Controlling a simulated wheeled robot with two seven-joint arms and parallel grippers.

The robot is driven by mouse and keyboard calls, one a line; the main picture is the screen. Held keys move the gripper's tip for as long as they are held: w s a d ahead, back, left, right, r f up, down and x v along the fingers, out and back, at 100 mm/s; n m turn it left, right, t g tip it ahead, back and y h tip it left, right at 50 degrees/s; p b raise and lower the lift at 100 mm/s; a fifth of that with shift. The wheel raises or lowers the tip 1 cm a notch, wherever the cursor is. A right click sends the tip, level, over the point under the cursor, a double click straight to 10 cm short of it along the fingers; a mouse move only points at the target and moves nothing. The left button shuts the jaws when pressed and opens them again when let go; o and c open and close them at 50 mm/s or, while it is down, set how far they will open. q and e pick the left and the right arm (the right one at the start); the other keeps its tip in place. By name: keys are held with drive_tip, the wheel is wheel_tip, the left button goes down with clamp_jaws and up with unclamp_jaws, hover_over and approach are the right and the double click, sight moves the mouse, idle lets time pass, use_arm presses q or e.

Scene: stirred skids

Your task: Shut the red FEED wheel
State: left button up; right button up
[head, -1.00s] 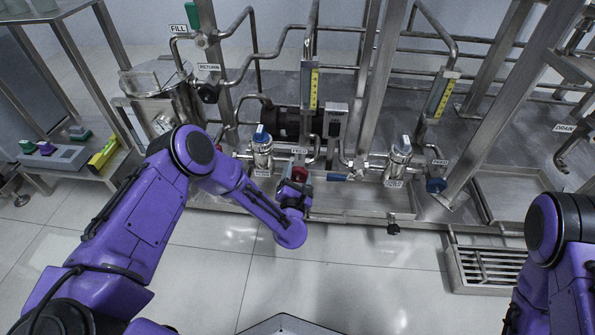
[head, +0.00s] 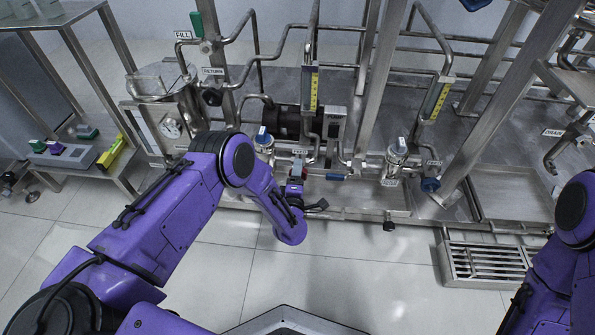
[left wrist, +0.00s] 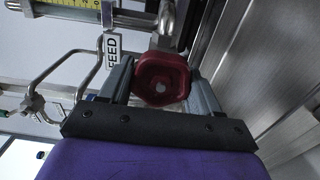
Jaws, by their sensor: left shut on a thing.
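The red FEED wheel (left wrist: 162,80) sits between the two fingers of my left gripper (left wrist: 160,88) in the left wrist view, with a finger against each side of its rim. The FEED label (left wrist: 112,52) is just left of it. In the head view my left gripper (head: 298,177) is at the front of the skid, low in the middle. It covers most of the red wheel there. My right arm shows at the right edge of the head view, but its gripper is out of the picture.
A blue wheel (head: 430,185) is to the right, near another label. A blue lever handle (head: 336,177) lies close to the right of my left gripper.

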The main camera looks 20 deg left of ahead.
use_arm(q)
drive_tip(key=shift+s+d+m+p, duration=0.1)
drive_tip(key=shift+m+p, duration=0.2)
drive_tip(key=shift+m, duration=1.1)
drive_tip(key=m+p, duration=0.1)
drive_tip(key=m, duration=0.2)
drive_tip(key=shift+m, duration=0.3)
drive_tip(key=shift+m+p, duration=0.35)
drive_tip(key=shift+m, duration=1.55)
use_arm(e)
drive_tip(key=shift+w+a+r+m+t, duration=0.5)
drive_tip(key=shift+w+a+r+m, duration=0.2)
drive_tip(key=shift+r, duration=0.1)
use_arm(q)
drive_tip(key=o, duration=1)
drive_tip(key=shift+r, duration=0.1)
drive_tip(key=shift+o, duration=0.2)
